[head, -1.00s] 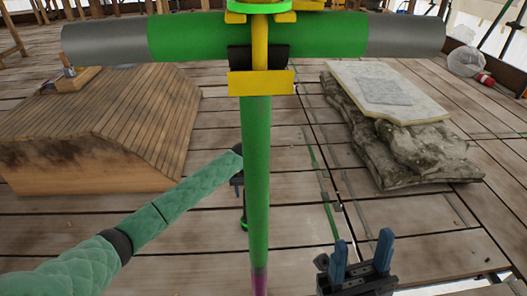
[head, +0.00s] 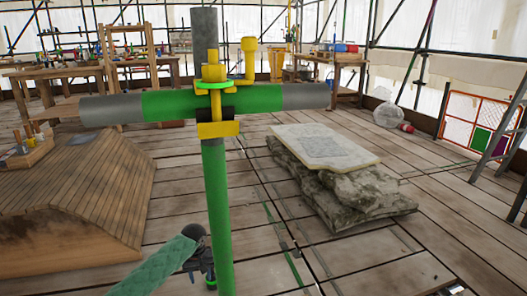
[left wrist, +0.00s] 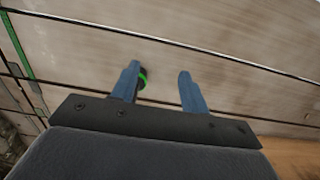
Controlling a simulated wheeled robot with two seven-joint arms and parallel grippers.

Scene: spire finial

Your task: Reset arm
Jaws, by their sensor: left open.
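My left gripper (head: 207,268) is low in the head view, just left of and partly behind the green upright pole (head: 217,220). Its quilted green arm comes in from the bottom left. In the left wrist view its two blue fingers (left wrist: 160,84) are apart, with nothing between them. A green ring (left wrist: 142,78) shows beside and behind the left finger, over the planks. In the head view, a small dark piece (head: 456,289) at the bottom right edge may be the tip of my right gripper; the rest is out of frame.
The pole carries a grey and green crossbar (head: 265,98) with yellow clamps (head: 217,128), close in front. A sloped wooden block (head: 80,190) stands left, a stone slab (head: 325,147) on rough stone right. Workbenches (head: 110,68) line the back.

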